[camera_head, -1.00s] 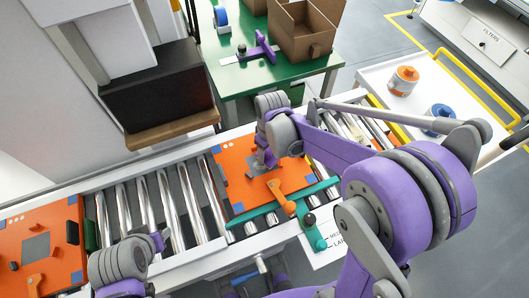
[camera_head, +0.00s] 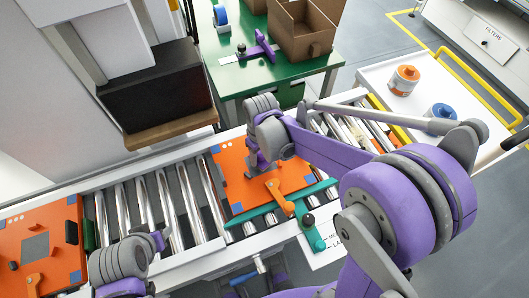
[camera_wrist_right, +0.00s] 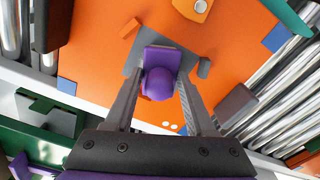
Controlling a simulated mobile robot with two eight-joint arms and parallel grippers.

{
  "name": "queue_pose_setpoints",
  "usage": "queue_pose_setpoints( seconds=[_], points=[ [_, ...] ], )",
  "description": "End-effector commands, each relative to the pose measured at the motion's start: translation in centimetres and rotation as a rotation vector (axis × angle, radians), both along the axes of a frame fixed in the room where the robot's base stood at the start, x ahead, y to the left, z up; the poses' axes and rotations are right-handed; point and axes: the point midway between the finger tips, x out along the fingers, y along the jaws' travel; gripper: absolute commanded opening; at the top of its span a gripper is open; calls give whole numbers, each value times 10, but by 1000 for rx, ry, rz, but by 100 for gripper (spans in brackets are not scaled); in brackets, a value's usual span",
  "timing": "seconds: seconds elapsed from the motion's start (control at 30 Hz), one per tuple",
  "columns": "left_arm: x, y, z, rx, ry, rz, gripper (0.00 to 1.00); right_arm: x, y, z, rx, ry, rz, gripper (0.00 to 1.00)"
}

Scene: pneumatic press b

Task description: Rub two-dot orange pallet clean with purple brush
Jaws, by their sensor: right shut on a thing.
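The two-dot orange pallet (camera_head: 232,186) lies on the roller conveyor, under my right gripper. In the right wrist view, the orange pallet (camera_wrist_right: 100,60) shows two white dots near its edge, a grey patch and blue corner patches. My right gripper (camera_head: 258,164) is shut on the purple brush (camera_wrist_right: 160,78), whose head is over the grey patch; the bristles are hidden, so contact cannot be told. My left gripper (camera_head: 160,241) is at lower left, beside the rollers; its jaws do not show clearly.
Another orange pallet (camera_head: 62,219) lies at the far left. A teal bar (camera_head: 309,228) and an orange lever (camera_head: 279,198) are at the pallet's front. Behind stands a green table (camera_head: 290,72) with a cardboard box (camera_head: 303,36). A white cart (camera_head: 379,91) is at right.

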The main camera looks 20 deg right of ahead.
Motion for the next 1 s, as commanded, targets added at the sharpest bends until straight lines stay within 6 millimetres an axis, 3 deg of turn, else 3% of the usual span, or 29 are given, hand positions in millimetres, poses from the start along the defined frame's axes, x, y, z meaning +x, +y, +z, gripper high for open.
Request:
queue_pose_setpoints(
  seconds=[0.7, 1.0],
  points=[
    [0, 0, -2, 0, 1, 0, 50, -1, 34, 0, 3, -1, 3, 0],
    [0, 0, -2, 0, 1, 0, 50, -1, 36, 0, 4, -1, 1, 0]
  ],
)
